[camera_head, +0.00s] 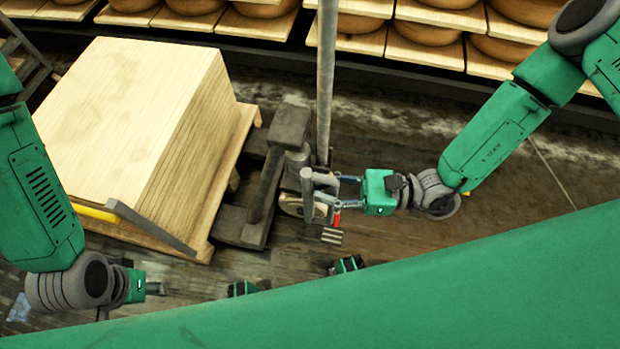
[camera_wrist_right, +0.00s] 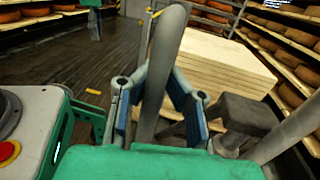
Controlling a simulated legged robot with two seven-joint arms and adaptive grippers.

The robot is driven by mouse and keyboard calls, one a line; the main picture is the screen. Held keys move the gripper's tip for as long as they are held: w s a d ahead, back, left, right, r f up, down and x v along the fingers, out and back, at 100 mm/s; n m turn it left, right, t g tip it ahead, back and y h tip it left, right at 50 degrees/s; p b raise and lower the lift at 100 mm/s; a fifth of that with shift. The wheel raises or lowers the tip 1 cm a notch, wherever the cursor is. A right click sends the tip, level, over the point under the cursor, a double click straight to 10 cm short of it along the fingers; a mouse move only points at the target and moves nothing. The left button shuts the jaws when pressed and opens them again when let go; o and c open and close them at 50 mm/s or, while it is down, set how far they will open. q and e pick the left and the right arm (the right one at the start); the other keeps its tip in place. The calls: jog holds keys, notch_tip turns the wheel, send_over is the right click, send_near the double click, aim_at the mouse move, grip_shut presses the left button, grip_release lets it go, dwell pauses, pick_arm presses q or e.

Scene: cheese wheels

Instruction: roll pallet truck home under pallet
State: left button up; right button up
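The pallet (camera_head: 226,190) stands at the left in the head view, bearing a large pale wooden block or board stack (camera_head: 125,110). The dark pallet truck (camera_head: 240,225) is at the pallet's right side, close against it; how far its forks reach under is hidden. Its grey handle (camera_head: 307,190) stands beside my right gripper (camera_head: 330,193). In the right wrist view the grey handle bar (camera_wrist_right: 163,65) runs between the blue-padded fingers, which look closed onto its sides. My left gripper (camera_head: 155,288) is low at the left, away from the truck; its fingers are too small to read.
Shelves of cheese wheels (camera_head: 425,52) line the back wall. A tall grey post (camera_head: 326,80) rises just behind the handle. A yellow piece (camera_head: 95,212) and a grey bar (camera_head: 150,228) lie along the pallet's front.

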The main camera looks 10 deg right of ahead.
jog(key=o, duration=0.4)
jog(key=shift+w+a, duration=0.2)
jog(key=shift+w, duration=0.1)
jog(key=shift+a+r, duration=0.15)
jog(key=shift+a, duration=0.8)
jog(key=v, duration=1.2)
jog(key=shift+d, duration=0.1)
jog(key=shift+c, duration=0.3)
